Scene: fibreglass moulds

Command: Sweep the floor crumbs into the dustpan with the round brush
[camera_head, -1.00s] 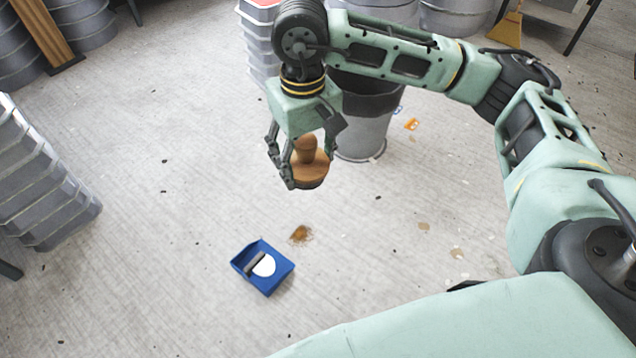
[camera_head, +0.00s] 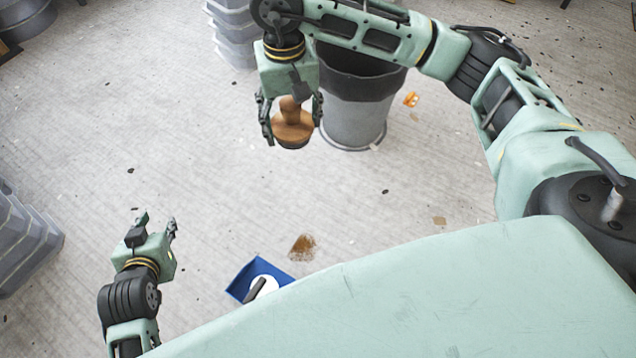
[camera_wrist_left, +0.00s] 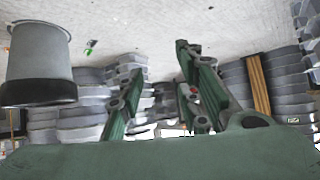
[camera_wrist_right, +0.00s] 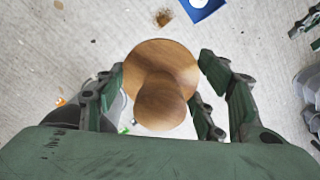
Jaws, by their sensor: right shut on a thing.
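The round wooden brush (camera_head: 293,118) is held in my right gripper (camera_head: 292,125), with its knob between the fingers. It hangs above the floor, apart from the crumbs. The right wrist view shows the brush (camera_wrist_right: 160,72) from above; its bristles are mostly hidden. A small brown crumb pile (camera_head: 302,248) lies on the floor and also shows in the right wrist view (camera_wrist_right: 163,17). The blue dustpan (camera_head: 241,284) lies just left of and below the pile, partly hidden by my body. My left gripper (camera_head: 157,224) is open and empty, left of the dustpan.
A grey bin (camera_head: 353,120) stands right of the brush, with an orange scrap (camera_head: 410,99) beside it. Stacked grey moulds stand at the back (camera_head: 232,40) and left edge (camera_head: 22,245). Flat tan bits (camera_head: 439,220) lie at right. Floor around the pile is otherwise open.

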